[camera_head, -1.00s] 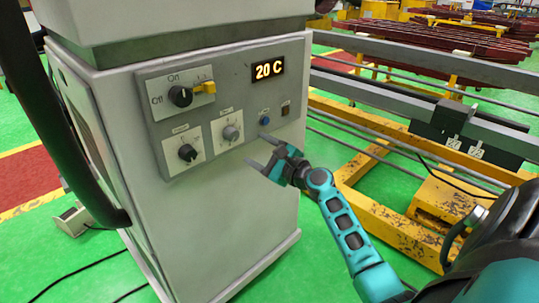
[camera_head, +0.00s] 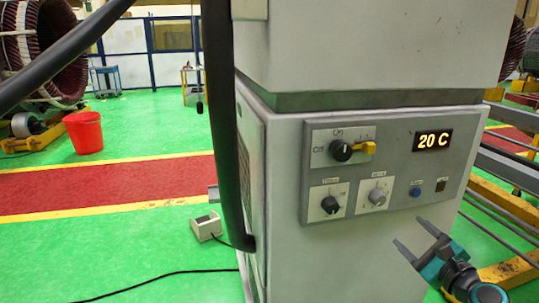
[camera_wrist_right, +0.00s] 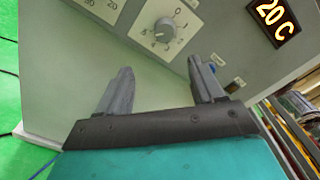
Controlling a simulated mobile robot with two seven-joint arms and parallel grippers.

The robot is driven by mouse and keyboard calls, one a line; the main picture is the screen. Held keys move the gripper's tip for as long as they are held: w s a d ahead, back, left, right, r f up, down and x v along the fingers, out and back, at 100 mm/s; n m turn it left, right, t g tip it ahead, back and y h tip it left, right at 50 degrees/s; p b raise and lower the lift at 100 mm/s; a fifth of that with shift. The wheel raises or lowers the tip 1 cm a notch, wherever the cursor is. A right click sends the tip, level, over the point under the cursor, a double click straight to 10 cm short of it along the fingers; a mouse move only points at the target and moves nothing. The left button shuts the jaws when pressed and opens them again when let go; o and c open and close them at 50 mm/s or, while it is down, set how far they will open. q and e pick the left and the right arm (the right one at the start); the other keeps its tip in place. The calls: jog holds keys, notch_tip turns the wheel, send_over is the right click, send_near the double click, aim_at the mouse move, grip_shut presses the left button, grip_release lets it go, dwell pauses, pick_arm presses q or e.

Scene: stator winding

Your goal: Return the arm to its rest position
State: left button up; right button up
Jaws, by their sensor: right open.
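My right gripper (camera_head: 418,242) is at the lower right of the head view, in front of the grey cabinet (camera_head: 350,265) and below its control panel (camera_head: 318,205). Its two grey fingers are apart with nothing between them. I see no contact with the panel. The display (camera_head: 434,140) reads 20 C. My left gripper is not in view.
A thick black hose (camera_head: 222,130) runs down the cabinet's left side. A small beige box (camera_head: 206,226) and a cable lie on the green floor. A red bucket (camera_head: 84,132) stands further back left. Yellow frames (camera_head: 503,200) stand at the right. The left floor is largely clear.

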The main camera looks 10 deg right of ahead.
jog(key=s+a+f+n+g, duration=0.2)
jog(key=s+a+f+n, duration=0.25)
jog(key=f+n, duration=0.2)
jog(key=s+a+f+n+g, duration=0.2)
jog(key=s+a+f+n, duration=0.1)
jog(key=a+f+n, duration=0.35)
jog(key=s+a+f+n+g, duration=0.1)
jog(key=s+a+f+n, duration=0.2)
jog(key=s+a+n, duration=0.3)
jog(key=s+a+f+n+g, duration=0.2)
jog(key=s+a+f+n, duration=0.2)
jog(key=n, duration=0.5)
jog(key=s+a, duration=0.2)
jog(key=s, duration=0.1)
jog(key=shift+f, duration=0.25)
